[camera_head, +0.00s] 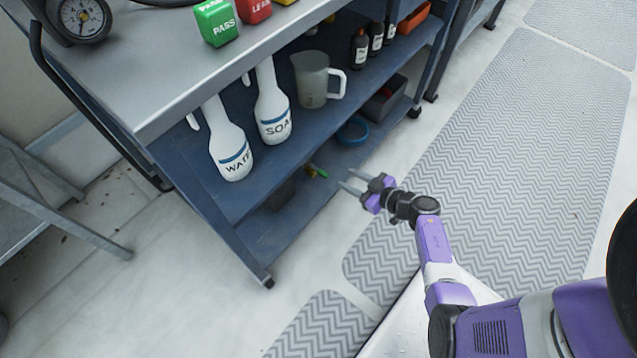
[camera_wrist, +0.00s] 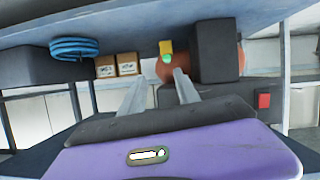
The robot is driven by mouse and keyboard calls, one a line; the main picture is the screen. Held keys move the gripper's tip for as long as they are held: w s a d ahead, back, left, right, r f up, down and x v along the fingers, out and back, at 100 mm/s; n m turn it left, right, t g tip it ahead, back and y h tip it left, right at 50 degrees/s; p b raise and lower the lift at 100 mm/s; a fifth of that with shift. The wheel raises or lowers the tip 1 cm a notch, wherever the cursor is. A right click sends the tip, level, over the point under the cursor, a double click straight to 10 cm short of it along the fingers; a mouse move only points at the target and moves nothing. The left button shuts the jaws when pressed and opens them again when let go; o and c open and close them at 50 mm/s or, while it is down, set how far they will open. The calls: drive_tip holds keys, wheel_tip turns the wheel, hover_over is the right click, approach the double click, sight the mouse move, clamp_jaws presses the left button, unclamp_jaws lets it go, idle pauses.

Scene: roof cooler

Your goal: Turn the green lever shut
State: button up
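The green lever (camera_head: 321,172) shows small beneath the cart's middle shelf, just left of my fingertips. In the wrist view a green tip (camera_wrist: 168,58) with a yellow part above it stands ahead of my fingers, between and a little beyond them. It sits in front of a round orange-brown body (camera_wrist: 166,72) beside a dark block. My gripper (camera_head: 350,180) is open, with its two fingers apart and nothing between them. It reaches towards the cart's lower level from the right. The fingers do not appear to touch the lever. Whatever the lever is mounted on is mostly hidden by the shelf in the head view.
The blue shelf (camera_head: 205,180) above holds white bottles (camera_head: 232,158) and a jug (camera_head: 312,82). A blue coil (camera_wrist: 75,48) and cardboard boxes (camera_wrist: 117,66) lie left in the wrist view. A dark block (camera_wrist: 215,52) stands right of the lever. Matted floor (camera_head: 500,150) lies clear to the right.

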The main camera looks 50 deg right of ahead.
sight(324, 174)
drive_tip(key=shift+m+y, duration=0.3)
drive_tip(key=shift+m, duration=0.1)
drive_tip(key=b+x, duration=0.1)
drive_tip(key=x, duration=0.1)
drive_tip(key=b+x, duration=0.2)
drive_tip(key=a+b+x, duration=0.1)
drive_tip(key=x, duration=0.1)
drive_tip(key=shift+w+a+f, duration=0.1)
drive_tip(key=shift+w+f, duration=0.05)
drive_tip(key=shift+f, duration=0.3)
drive_tip(key=shift+w+b, duration=0.45)
drive_tip(key=shift+w, duration=0.2)
drive_tip(key=shift+c, duration=0.5)
clamp_jaws()
drive_tip(key=shift+s+f, duration=0.1)
